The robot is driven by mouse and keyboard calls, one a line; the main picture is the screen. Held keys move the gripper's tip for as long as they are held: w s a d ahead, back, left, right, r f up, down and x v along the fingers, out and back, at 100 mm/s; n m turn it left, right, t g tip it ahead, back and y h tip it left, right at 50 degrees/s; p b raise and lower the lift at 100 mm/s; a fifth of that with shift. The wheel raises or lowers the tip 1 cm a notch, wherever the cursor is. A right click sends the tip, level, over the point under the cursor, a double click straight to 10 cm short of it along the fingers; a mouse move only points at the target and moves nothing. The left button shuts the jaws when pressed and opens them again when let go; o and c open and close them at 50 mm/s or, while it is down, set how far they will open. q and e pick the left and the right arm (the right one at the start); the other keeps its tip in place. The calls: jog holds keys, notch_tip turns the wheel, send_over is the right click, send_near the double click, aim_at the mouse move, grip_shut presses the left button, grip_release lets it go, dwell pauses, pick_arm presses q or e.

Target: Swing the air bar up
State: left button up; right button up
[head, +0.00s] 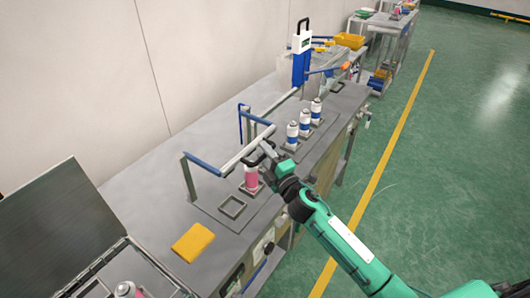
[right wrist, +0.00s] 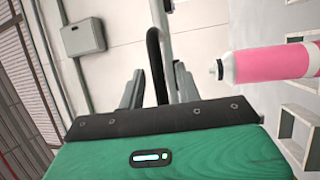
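The air bar (head: 248,148) is a pale bar running diagonally over the bench, low above a pink can (head: 251,179). A black curved handle (right wrist: 153,50) is attached to it. My right gripper (head: 267,151) reaches in from the right beside the bar. In the right wrist view its fingers (right wrist: 158,82) stand apart with the black handle between them, and gaps show on both sides. The pink can also shows in the right wrist view (right wrist: 270,63), lying to the right of the fingers. My left gripper is not in view.
Several blue-and-white cans (head: 304,121) stand in a row right of the bar. An empty square holder (head: 232,207) and a yellow cloth (head: 193,242) are near the front. A blue-and-white press (head: 301,62) rises behind. The floor at the right is clear.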

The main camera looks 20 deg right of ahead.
grip_shut()
jog(key=shift+w, duration=0.1)
